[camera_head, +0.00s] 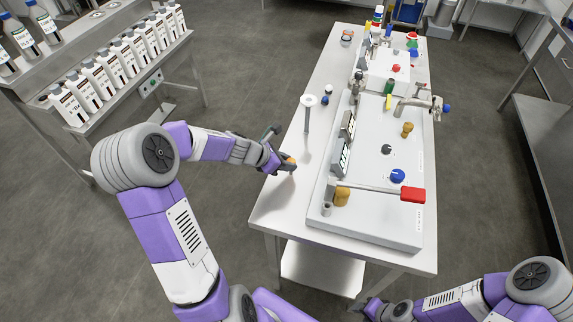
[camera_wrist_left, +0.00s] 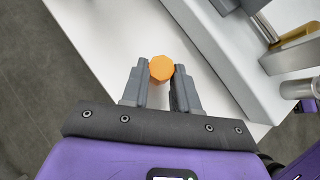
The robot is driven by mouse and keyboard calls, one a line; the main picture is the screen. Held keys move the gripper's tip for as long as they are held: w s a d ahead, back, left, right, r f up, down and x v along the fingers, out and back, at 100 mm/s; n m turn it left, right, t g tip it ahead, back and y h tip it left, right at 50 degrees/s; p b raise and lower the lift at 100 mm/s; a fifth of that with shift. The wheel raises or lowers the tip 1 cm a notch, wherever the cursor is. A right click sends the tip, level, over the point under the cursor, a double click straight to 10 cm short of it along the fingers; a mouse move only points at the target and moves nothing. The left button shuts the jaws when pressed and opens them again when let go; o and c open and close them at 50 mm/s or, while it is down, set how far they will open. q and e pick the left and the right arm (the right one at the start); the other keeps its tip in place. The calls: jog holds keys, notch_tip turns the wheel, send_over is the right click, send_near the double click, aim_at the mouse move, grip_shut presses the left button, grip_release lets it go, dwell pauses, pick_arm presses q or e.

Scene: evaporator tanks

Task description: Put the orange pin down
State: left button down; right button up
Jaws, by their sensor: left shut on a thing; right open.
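The orange pin (camera_wrist_left: 161,68) shows its faceted orange top in the left wrist view, between the two grey fingers of my left gripper (camera_wrist_left: 160,85), which is shut on it. In the head view my left gripper (camera_head: 287,164) is over the left side of the white table (camera_head: 275,210), and a bit of the orange pin (camera_head: 290,160) shows at its fingers. I cannot tell whether the pin's lower end touches the table. My right gripper (camera_head: 366,304) is low at the bottom of the head view, below the table's front edge, open.
A white evaporator unit (camera_head: 370,215) with a blue knob (camera_head: 397,176) and red handle (camera_head: 412,194) stands right of my left gripper. A round-topped stand (camera_head: 308,115) is behind it. The table's front left is clear. A bottle rack (camera_head: 110,75) stands at the left.

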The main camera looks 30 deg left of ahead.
pick_arm(q)
jog(key=c, duration=0.8)
grip_release()
jog(key=shift+c, duration=0.2)
jog(key=shift+s+a+r, duration=0.1)
jog(key=shift+r, duration=0.15)
jog(key=p+v, duration=0.3)
jog(key=v, duration=0.8)
jog(key=shift+s, duration=0.2)
jog(key=shift+a+r, duration=0.1)
jog(key=shift+r, duration=0.1)
